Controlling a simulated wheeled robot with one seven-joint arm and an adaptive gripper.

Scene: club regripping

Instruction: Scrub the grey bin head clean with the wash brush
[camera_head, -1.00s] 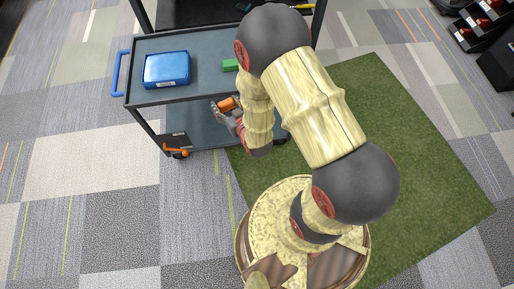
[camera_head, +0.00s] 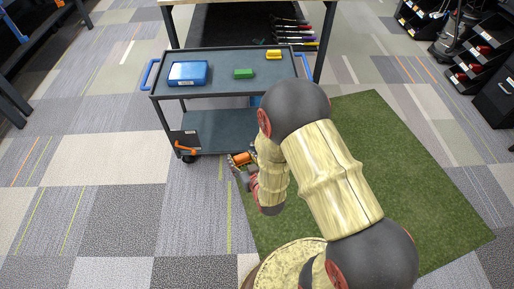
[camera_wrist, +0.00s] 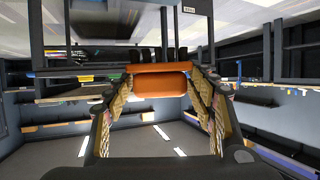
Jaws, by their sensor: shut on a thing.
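My gripper (camera_head: 243,168) is low in front of the cart's front side, to the left of my arm. It is shut on an orange thing (camera_head: 242,158), which I take to be the wash brush's handle. In the wrist view the orange piece (camera_wrist: 158,84) lies crosswise between the two fingers of my gripper (camera_wrist: 160,98). I cannot pick out the grey bin head for certain in either view.
A dark cart (camera_head: 222,90) carries a blue box (camera_head: 188,73), a green block (camera_head: 243,73) and a yellow block (camera_head: 274,54). Several clubs (camera_head: 293,31) lie behind it. A green mat (camera_head: 400,170) lies to the right. The carpet on the left is clear.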

